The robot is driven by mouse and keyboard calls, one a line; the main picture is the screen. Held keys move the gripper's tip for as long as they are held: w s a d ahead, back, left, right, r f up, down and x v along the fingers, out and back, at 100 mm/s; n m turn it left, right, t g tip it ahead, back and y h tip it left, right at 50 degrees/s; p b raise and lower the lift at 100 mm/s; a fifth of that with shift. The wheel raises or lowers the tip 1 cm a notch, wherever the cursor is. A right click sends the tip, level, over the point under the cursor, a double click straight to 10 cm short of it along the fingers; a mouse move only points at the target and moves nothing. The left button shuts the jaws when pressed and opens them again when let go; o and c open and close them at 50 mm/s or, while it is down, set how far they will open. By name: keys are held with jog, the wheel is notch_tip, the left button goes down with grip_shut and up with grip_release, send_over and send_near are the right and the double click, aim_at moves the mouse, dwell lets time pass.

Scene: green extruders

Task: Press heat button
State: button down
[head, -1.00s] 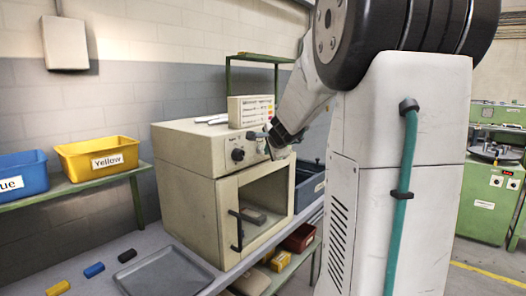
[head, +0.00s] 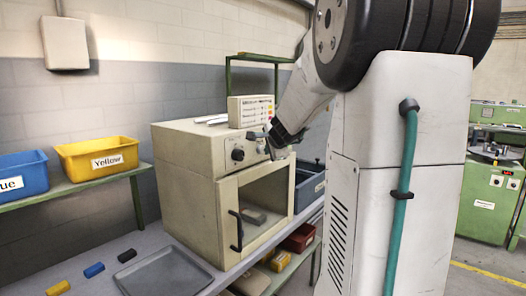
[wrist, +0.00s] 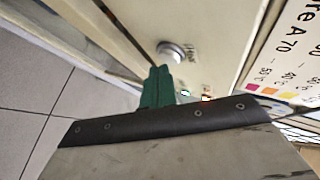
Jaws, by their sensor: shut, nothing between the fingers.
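The beige oven (head: 187,165) stands on the bench, with two dark knobs, one of them the left knob (head: 238,154), on its upper front panel. In the wrist view a round pale button (wrist: 174,52) with small lettering beside it sits on the panel; I cannot read the lettering for sure. My gripper (wrist: 160,72) has green fingers, shut and empty, with their tips just beside the button. I cannot tell whether they touch it. Small lit indicators (wrist: 206,97) show right of the fingers. In the head view my wrist hides part of the panel.
The oven's lower front has a window and black handle (head: 236,231); a grey block (head: 254,216) shows inside. A chart (head: 250,111) stands on top. A grey tray (head: 160,277) and small coloured blocks lie left on the bench. A yellow bin (head: 97,158) sits on a green shelf.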

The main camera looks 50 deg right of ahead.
jog(key=shift+w, duration=0.1)
dwell(0.5)
jog(key=shift+w, duration=0.35)
jog(key=shift+s, duration=0.4)
dwell(0.3)
jog(key=s, duration=0.6)
jog(key=shift+d, duration=0.2)
dwell(2.1)
